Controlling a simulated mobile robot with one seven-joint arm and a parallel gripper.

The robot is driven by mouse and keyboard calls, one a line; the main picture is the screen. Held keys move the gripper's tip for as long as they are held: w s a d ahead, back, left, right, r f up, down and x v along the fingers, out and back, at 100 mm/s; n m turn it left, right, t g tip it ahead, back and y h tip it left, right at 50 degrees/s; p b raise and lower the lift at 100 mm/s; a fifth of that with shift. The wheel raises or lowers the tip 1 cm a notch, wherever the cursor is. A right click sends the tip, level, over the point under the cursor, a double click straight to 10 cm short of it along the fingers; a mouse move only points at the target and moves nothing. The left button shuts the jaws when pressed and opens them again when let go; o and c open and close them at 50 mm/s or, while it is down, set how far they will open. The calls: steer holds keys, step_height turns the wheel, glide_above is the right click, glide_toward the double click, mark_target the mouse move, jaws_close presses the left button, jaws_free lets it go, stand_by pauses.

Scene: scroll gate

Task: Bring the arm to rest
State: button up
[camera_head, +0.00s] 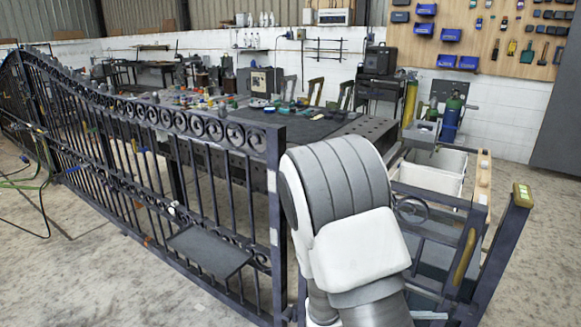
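My arm is in the lower middle of the head view, a thick white and grey link bent over just right of the gate's near end post. My gripper is not visible. The dark scroll gate (205,125) runs from the far left to a post near the middle, with vertical bars and a row of ring scrolls along its top. A flat dark plate (208,250) is at the gate's lower part. My arm hides part of what lies behind it.
A dark workbench (330,127) with many small items stands behind the gate. A dark frame with yellow handles (465,257) is close to the right of my arm. Gas cylinders (451,118) stand behind. Hoses lie at left; concrete floor (70,275) is open at front left.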

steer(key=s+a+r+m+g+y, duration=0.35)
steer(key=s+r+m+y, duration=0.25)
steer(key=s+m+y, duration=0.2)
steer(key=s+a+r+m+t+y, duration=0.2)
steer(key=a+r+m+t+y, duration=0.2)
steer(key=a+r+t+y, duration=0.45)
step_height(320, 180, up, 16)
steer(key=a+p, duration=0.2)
steer(key=p, duration=1.1)
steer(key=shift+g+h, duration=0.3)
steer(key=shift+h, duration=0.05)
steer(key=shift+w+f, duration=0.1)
